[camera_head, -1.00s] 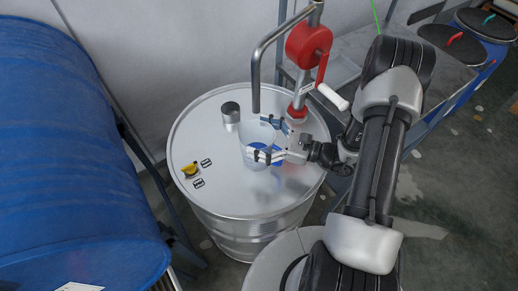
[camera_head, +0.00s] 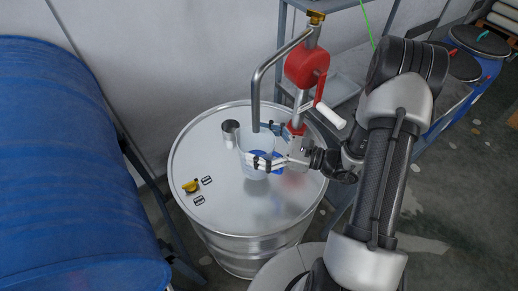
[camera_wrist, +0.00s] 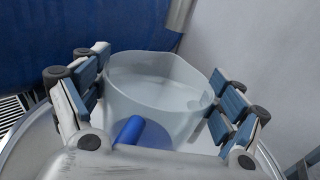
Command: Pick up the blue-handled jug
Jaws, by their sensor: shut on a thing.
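The blue-handled jug (camera_head: 254,145) is a translucent whitish vessel over the silver drum's top, below the pump's spout. In the wrist view the jug (camera_wrist: 160,90) is upright between my fingers, its blue handle (camera_wrist: 140,132) toward the palm. It seems to hold clear liquid, but I cannot be sure. My gripper (camera_head: 268,146) is shut on the jug, with blue pads at its left and right sides in the wrist view (camera_wrist: 160,95). Whether the jug's base touches the drum is hard to tell.
The silver drum (camera_head: 225,220) carries a red hand-crank pump (camera_head: 307,66) with a bent grey spout (camera_head: 262,75), a small metal cup (camera_head: 231,132) and a yellow cap (camera_head: 190,186). A large blue drum (camera_head: 70,160) lies at left. Blue barrels (camera_head: 483,45) stand back right.

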